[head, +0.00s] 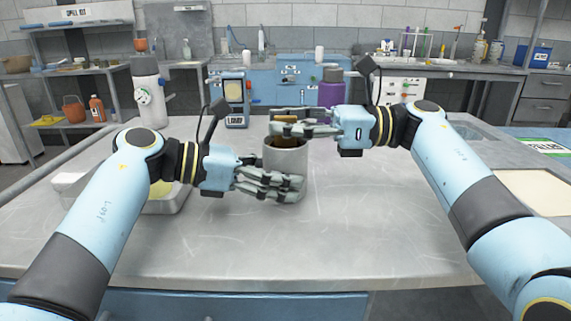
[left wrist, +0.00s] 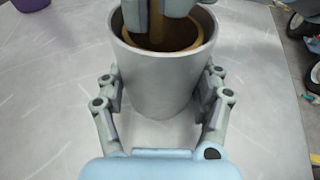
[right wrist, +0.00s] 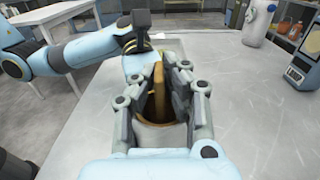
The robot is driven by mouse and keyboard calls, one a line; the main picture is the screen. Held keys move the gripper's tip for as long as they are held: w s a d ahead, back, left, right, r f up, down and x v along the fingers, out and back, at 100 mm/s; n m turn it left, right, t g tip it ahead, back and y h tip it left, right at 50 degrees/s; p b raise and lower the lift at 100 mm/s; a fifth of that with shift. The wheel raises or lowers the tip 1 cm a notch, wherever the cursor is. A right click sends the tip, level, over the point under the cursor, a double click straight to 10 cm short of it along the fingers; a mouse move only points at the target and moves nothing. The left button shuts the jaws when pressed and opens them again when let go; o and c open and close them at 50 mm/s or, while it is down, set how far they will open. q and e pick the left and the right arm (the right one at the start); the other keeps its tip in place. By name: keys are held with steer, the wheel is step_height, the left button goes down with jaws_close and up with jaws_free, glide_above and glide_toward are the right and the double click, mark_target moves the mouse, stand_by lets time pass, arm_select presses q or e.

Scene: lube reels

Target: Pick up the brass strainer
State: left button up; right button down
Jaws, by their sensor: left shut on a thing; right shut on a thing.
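A grey cup-like container (head: 287,160) stands upright on the metal table. My left gripper (head: 290,188) is shut around its lower body, one finger on each side; the container fills the middle of the left wrist view (left wrist: 165,85). The brass strainer (right wrist: 158,95) shows as a brass upright piece between the fingers of my right gripper (right wrist: 168,75), over the container's mouth. A brass ring shows inside the rim in the left wrist view (left wrist: 200,40). My right gripper is shut on the upright piece. The strainer's lower part is hidden inside the container.
A purple bottle (head: 331,88) and a blue-grey device (head: 236,98) stand behind the container. A white canister (head: 148,90) stands at the back left. A pale tray (head: 165,203) lies behind my left arm.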

arm_select(q)
steer(key=shift+f, duration=0.1)
steer(key=o, duration=0.9)
steer(key=shift+o, duration=0.2)
arm_select(e)
step_height(320, 180, up, 18)
arm_select(q)
steer(key=shift+a, duration=0.1)
steer(key=v, duration=1.1)
steer(key=shift+s+a, duration=0.2)
steer(key=shift+a, duration=0.1)
